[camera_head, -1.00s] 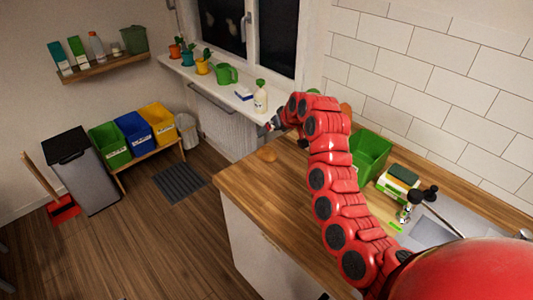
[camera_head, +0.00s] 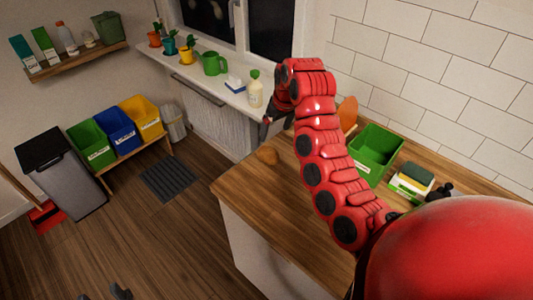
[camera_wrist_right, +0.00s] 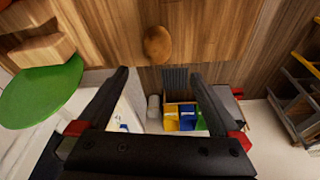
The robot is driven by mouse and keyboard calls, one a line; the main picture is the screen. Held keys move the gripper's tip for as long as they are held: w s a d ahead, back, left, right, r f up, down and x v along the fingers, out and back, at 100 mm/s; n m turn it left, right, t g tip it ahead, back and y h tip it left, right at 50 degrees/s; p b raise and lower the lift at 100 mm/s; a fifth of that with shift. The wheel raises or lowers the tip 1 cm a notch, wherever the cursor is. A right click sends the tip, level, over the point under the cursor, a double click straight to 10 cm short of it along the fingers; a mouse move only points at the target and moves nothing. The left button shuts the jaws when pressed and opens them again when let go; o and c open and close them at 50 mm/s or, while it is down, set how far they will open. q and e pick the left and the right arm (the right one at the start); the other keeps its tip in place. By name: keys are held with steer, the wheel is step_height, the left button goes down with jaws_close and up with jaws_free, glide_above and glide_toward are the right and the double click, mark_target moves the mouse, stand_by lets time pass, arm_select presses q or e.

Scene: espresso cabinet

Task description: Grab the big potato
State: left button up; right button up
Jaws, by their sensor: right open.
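A brown potato (camera_head: 267,156) lies on the wooden counter near its left end. In the right wrist view the potato (camera_wrist_right: 157,45) is on the wood at top centre, beyond the fingertips. My right gripper (camera_head: 266,128) is partly hidden behind its own red arm in the head view, beyond the potato. In the right wrist view my right gripper (camera_wrist_right: 157,75) is open, with nothing between its fingers, and is apart from the potato. Dark tips at the bottom left edge of the head view look like part of my left gripper (camera_head: 103,293); most of it is cut off.
A white bottle (camera_head: 255,92) and several potted plants stand on the windowsill. The counter (camera_head: 262,205) is bare in front of the potato.

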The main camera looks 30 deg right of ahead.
steer(key=b, duration=0.2)
glide_toward(269, 151)
steer(key=x, duration=0.5)
steer(key=shift+s+a, duration=0.15)
steer(key=shift+a, duration=0.1)
steer(key=shift+d+f+p, duration=0.1)
steer(key=shift+f+p, duration=0.2)
steer(key=shift+p, duration=0.35)
steer(key=p+x, duration=0.2)
steer(key=x, duration=0.1)
steer(key=shift+d, duration=0.1)
steer(key=shift+x, duration=1)
steer(key=shift+r, duration=0.1)
steer(key=shift+c, duration=0.3)
steer(key=c, duration=1.3)
